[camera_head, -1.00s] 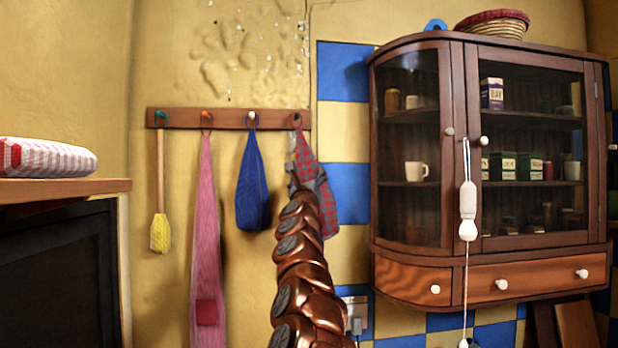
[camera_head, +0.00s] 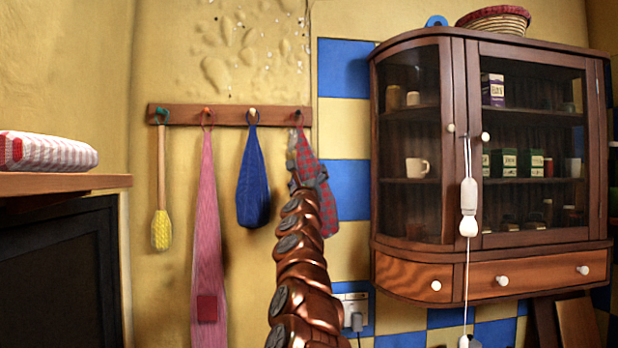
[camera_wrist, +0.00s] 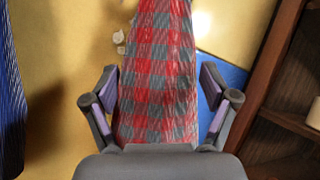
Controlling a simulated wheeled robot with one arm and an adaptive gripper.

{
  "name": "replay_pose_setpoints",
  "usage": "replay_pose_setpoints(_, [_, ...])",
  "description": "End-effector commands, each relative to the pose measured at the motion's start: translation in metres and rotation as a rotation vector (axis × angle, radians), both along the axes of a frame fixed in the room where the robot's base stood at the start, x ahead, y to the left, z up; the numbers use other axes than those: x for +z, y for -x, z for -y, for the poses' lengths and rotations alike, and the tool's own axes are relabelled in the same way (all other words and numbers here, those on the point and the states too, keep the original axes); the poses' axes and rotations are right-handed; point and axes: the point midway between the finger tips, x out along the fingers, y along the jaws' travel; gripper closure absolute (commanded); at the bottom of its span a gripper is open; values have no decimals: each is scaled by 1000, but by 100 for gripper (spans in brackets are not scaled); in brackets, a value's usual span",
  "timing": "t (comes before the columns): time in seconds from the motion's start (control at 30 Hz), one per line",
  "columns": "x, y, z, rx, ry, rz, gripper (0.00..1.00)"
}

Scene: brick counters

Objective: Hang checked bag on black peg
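The red-and-grey checked bag (camera_head: 308,158) hangs by its loop at the right end of the wooden peg rail (camera_head: 180,115). My gripper (camera_head: 308,178) is in front of the bag's middle, and my arm hides part of the bag. In the wrist view, the bag (camera_wrist: 158,70) hangs between the two spread fingers of my gripper (camera_wrist: 160,95). Yellow wall and blue tile show beside the bag, so the fingers look apart from it.
A blue bag (camera_head: 252,180), a pink cloth bag (camera_head: 206,240) and a yellow-headed brush (camera_head: 161,228) hang to the left. A glass-fronted cabinet (camera_head: 460,150) with a hanging pull cord (camera_head: 468,210) stands close on the right. A wall socket (camera_head: 353,308) is below.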

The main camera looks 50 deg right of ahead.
Motion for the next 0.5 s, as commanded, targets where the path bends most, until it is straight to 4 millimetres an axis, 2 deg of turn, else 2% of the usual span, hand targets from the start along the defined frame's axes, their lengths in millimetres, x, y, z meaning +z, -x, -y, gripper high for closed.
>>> replay_pose_setpoints(0.03, [0, 0, 0, 0, 0, 0, 6])
replay_pose_setpoints(0.1, [0, 0, 0, 0, 0, 0, 0])
replay_pose_setpoints(0.5, [0, 1, -1, 0, 0, 0, 0])
